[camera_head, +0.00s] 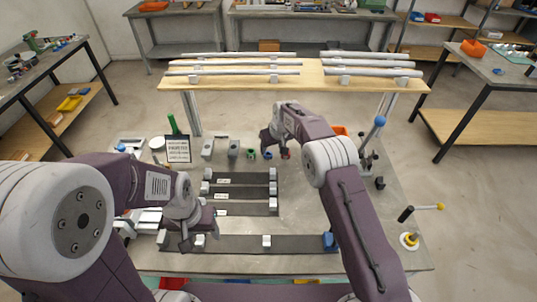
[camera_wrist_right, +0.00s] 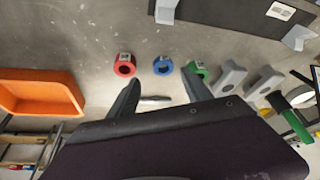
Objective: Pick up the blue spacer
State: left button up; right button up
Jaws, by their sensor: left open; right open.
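The blue spacer (camera_wrist_right: 163,65) is a short ring standing on the grey table, between the red spacer (camera_wrist_right: 124,64) and the green spacer (camera_wrist_right: 197,72) in the right wrist view. In the head view the blue spacer (camera_head: 267,155) shows small just below my right gripper (camera_head: 277,146). In the wrist view my right gripper (camera_wrist_right: 160,88) is open and empty, with the blue spacer in line with the gap between its fingers. Its height above the table is hard to tell. My left gripper (camera_head: 196,238) is open over the left side of the table, near the strips.
Grey clamp blocks (camera_wrist_right: 230,78) stand beside the green spacer. An orange bin (camera_wrist_right: 40,92) is at the left of the wrist view. Dark strips with light blocks (camera_head: 240,192) lie in the table's middle. A wooden shelf with tubes (camera_head: 310,78) spans the back.

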aim_at(268, 156)
jog(key=shift+a+f, duration=0.15)
jog(key=shift+f, duration=0.15)
jog(key=x, duration=0.1)
jog(key=p+x, duration=0.1)
jog(key=x, duration=0.1)
jog(key=shift+a+f, duration=0.25)
jog(key=shift+w+f, duration=0.2)
jog(key=shift+f, duration=0.2)
jog(key=shift+s+r, duration=0.1)
jog(key=shift+c, duration=0.6)
jog(key=c, duration=0.5)
grip_shut()
